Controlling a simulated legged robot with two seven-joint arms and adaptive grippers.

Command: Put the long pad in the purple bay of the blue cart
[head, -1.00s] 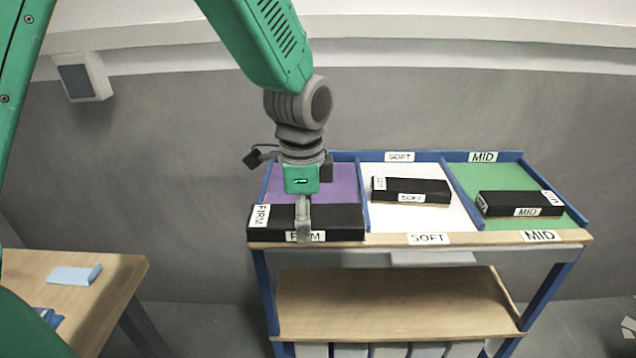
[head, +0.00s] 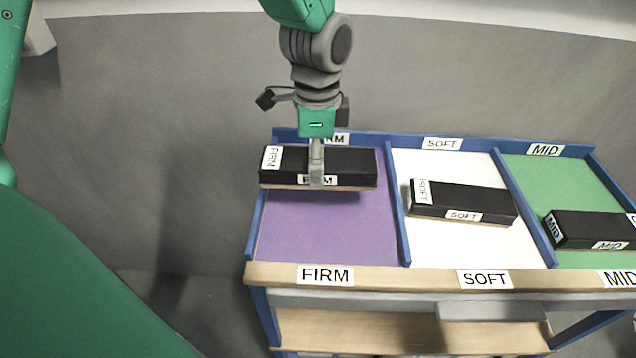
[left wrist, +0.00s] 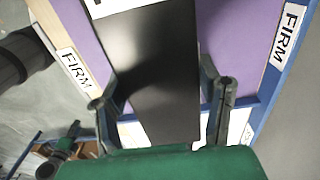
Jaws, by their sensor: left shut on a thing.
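The long pad (head: 345,163) is black with a wooden base and white FIRM labels. My left gripper (head: 317,178) is shut on it near its middle and holds it over the back part of the purple bay (head: 325,232) of the blue cart (head: 397,205). The pad's left end reaches the bay's left wall; a shadow shows under it. In the left wrist view the pad (left wrist: 155,70) lies between the two fingers (left wrist: 163,100), with the purple floor on both sides. My right gripper is not in view.
The white SOFT bay (head: 500,241) holds a black pad (head: 490,204). The green MID bay (head: 560,178) holds another (head: 590,228). Blue dividers separate the bays. A wooden front edge (head: 390,274) bears the labels, and a lower shelf (head: 400,332) is below.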

